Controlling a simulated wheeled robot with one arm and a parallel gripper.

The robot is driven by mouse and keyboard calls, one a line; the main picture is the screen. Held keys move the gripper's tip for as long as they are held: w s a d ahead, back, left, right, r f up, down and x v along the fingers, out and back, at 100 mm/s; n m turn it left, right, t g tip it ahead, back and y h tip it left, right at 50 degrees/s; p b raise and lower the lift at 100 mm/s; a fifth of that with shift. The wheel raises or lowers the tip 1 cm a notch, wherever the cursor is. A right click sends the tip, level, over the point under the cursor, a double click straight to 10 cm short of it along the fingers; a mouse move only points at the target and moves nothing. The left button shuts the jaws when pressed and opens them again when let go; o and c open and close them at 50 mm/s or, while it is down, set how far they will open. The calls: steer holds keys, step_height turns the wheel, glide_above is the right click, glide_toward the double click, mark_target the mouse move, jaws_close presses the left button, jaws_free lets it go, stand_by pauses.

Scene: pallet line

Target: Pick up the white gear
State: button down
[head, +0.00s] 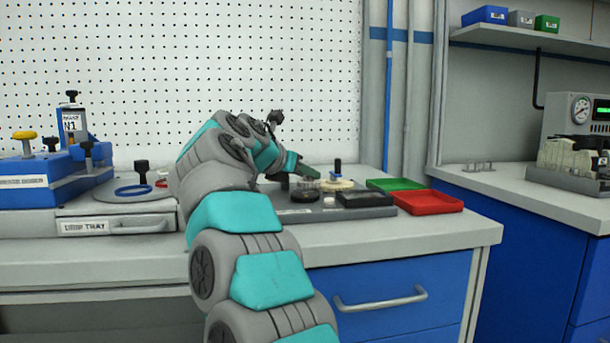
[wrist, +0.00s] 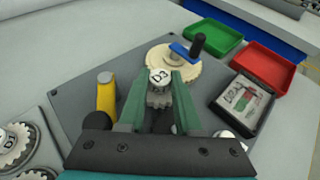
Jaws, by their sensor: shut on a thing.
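My gripper (wrist: 163,84) has its two green fingers closed on a small gear (wrist: 158,98) with pale grey teeth and a white top marked D3. A larger cream-white gear (wrist: 157,56) lies flat just beyond the fingertips, with a blue bar and a black knob over its middle. In the head view my gripper (head: 304,169) is low over the bench, and the cream-white gear (head: 344,185) is right of it. The held gear cannot be made out in the head view.
A dark grey plate (wrist: 77,107) lies under the parts. Right are a black framed box (wrist: 262,119), a green tray (wrist: 214,34) and a red tray (wrist: 265,64). More gears (wrist: 18,148) lie at lower left.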

steer(key=shift+d+r+p, duration=0.1)
steer(key=shift+r+p, duration=0.55)
steer(key=shift+r, duration=0.25)
steer(key=shift+s+a+r, duration=0.15)
steer(key=shift+a+r, duration=0.05)
steer(key=s+a+r+p, duration=0.1)
steer(key=s+a, duration=0.8)
steer(key=s, duration=0.4)
